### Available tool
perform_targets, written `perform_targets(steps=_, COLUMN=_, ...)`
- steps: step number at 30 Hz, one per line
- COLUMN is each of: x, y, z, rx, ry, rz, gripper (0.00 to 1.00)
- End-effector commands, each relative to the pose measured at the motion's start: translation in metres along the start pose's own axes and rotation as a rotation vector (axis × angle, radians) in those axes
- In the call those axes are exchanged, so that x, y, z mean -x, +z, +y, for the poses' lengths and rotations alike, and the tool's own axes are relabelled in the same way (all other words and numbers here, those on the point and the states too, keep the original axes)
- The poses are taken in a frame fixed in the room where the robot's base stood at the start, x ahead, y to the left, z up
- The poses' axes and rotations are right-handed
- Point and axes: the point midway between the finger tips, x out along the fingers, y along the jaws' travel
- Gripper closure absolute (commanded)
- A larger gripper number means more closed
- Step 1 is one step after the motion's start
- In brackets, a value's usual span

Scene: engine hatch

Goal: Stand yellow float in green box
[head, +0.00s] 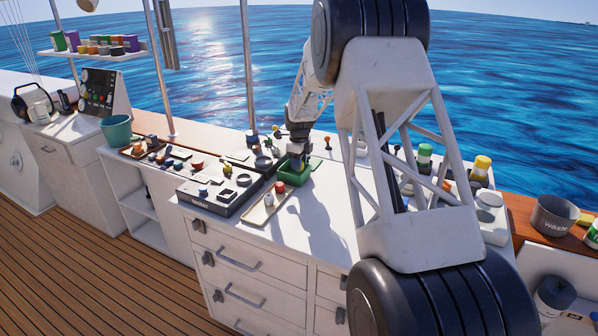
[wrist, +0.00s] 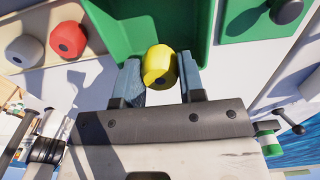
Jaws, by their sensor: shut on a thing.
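The yellow float (wrist: 160,66) sits between the two fingers of my gripper (wrist: 161,80) in the wrist view. My gripper is shut on it. The float overlaps the inside of the green box (wrist: 128,28); I cannot tell whether it touches the floor. In the head view, my gripper (head: 298,163) points down at the green box (head: 293,178), and the float is hidden there.
A tray (head: 258,219) beside the box holds a red float (wrist: 68,40) and a white float (wrist: 25,50). A dark-sided case (head: 215,200) with small parts stands left of the tray. The white counter (head: 320,225) in front is mostly clear.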

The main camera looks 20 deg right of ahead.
Motion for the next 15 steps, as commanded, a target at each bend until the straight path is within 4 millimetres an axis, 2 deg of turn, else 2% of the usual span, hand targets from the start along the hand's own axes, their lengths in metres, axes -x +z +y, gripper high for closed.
perform_targets(steps=7, x=-0.031, y=0.000, z=0.000, rx=0.000, ry=0.001, rz=0.001, gripper=0.89)
perform_targets(steps=15, x=-0.038, y=0.000, z=0.000, rx=0.000, ry=-0.001, rz=-0.001, gripper=0.89)
